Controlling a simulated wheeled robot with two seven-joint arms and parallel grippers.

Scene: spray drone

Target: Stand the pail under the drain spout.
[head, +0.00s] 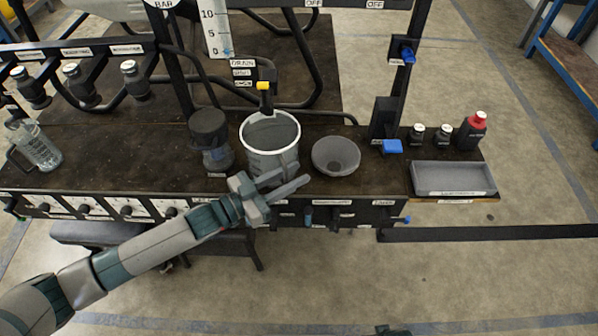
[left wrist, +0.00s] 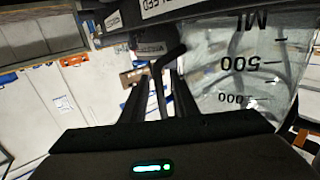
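The pail (head: 273,160), a clear grey measuring vessel with a pale rim, looks upright on the dark bench near its front edge. The drain spout (head: 266,101), with a yellow part (head: 263,86), is at the pail's back rim; I cannot tell how far above. My left gripper (head: 290,186) is in front of the pail's lower wall, fingers apart. In the left wrist view the pail (left wrist: 250,70), with inverted ML marks, is right of the fingers (left wrist: 157,100). A dark bent bar (left wrist: 166,66) shows between them; I cannot tell whether they touch it. Only a scrap of my right gripper (head: 393,330) shows.
A dark lidded container (head: 211,140) stands left of the pail and a grey funnel-like bowl (head: 336,156) right of it. A grey tray (head: 453,179), small bottles (head: 443,134) and a red-topped bottle (head: 472,130) are at right. A clear jug (head: 38,148) stands far left.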

